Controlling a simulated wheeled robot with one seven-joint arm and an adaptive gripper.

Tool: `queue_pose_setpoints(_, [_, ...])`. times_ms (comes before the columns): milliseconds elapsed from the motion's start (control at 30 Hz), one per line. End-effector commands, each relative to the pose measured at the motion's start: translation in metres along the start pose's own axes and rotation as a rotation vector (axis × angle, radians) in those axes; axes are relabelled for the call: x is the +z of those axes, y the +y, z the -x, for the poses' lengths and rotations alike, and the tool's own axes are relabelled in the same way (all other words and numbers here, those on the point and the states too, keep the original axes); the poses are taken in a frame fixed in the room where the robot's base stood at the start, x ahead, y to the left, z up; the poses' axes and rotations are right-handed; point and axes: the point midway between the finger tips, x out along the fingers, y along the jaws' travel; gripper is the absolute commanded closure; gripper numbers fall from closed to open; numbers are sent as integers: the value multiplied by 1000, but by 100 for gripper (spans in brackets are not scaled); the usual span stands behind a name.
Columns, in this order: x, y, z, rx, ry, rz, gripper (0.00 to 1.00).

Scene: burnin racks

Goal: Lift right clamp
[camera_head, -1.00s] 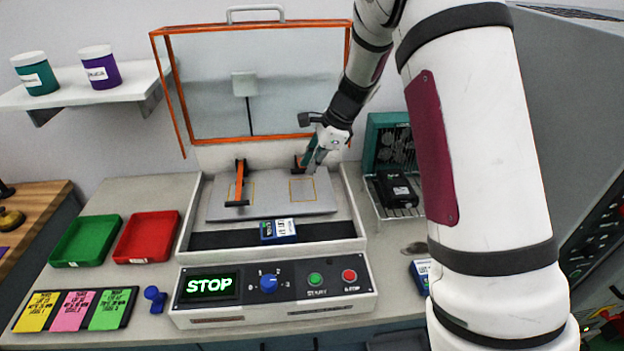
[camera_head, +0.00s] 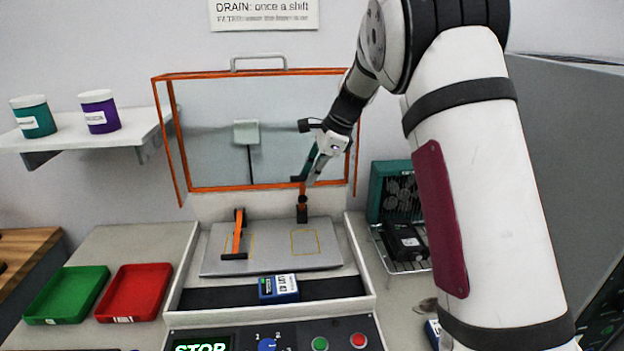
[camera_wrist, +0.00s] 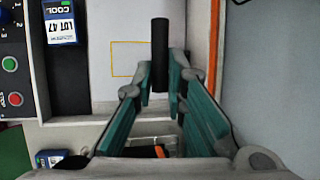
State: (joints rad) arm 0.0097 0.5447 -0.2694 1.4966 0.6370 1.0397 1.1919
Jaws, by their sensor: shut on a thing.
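The right clamp (camera_head: 302,194) stands at the back of the grey plate (camera_head: 268,262). Its orange arm points up from a dark base. My gripper (camera_head: 308,180) is at the top of this raised arm. In the wrist view, a black bar (camera_wrist: 160,40), seemingly the clamp's handle, lies between the fingers of my gripper (camera_wrist: 161,88), shut on it. The exact contact is partly hidden. The left clamp (camera_head: 238,235) has its orange arm lying forward and down over the plate.
An orange-framed clear lid (camera_head: 290,189) stands open behind the plate. A blue labelled module (camera_head: 278,289) lies on the black strip in front. Green (camera_head: 66,295) and red (camera_head: 134,292) trays sit at left. A black module (camera_head: 405,243) rests on a wire rack at right.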

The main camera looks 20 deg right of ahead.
Motion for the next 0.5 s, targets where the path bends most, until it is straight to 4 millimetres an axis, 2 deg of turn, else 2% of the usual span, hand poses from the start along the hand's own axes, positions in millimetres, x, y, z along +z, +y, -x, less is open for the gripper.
queue_pose_setpoints(33, [-4, 1, -6, 6, 7, -2, 100])
queue_pose_setpoints(367, [-5, 1, -5, 8, 8, -2, 100])
queue_pose_setpoints(400, [-5, 1, -5, 8, 8, -2, 85])
queue_pose_setpoints(500, [-4, 1, -5, 8, 7, -1, 67])
